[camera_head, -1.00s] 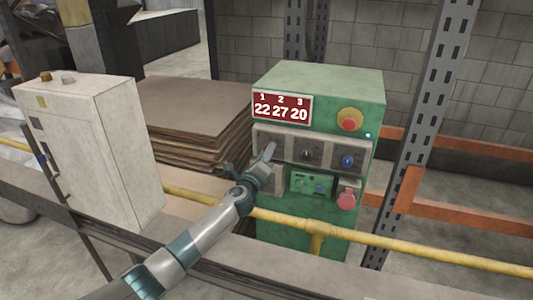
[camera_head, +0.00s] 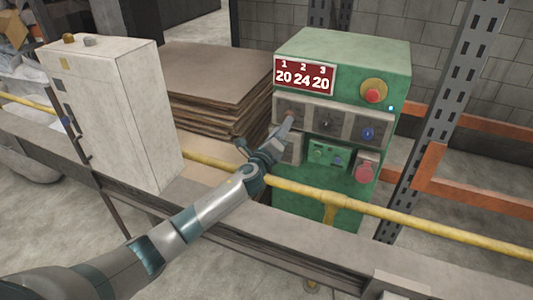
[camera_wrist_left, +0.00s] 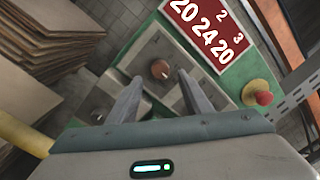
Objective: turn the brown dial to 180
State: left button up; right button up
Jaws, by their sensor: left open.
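The green control box (camera_head: 345,48) stands right of centre in the head view. Its red display (camera_head: 304,75) reads 20, 24 and 20 under the labels 1, 2 and 3. The brown dial (camera_wrist_left: 160,69) sits on a grey panel in the left wrist view. My left gripper (camera_head: 285,120) is at the left end of the upper knob row, pointing at the panel. In the left wrist view its two fingers are apart, with the brown dial seen between their tips. Contact cannot be told. My right gripper is not in view.
A black knob (camera_head: 326,123) and a blue knob (camera_head: 367,133) lie right of the gripper. A red button (camera_head: 373,95) is above them. A yellow rail (camera_head: 400,215) crosses in front. A white cabinet (camera_head: 115,120) and stacked boards (camera_head: 210,75) stand left.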

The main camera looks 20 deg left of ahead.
pick_arm(q)
jog(key=s+f+b, duration=0.1)
jog(key=s+b, duration=0.1)
jog(key=s, duration=1.1)
jog(key=shift+a, duration=0.15)
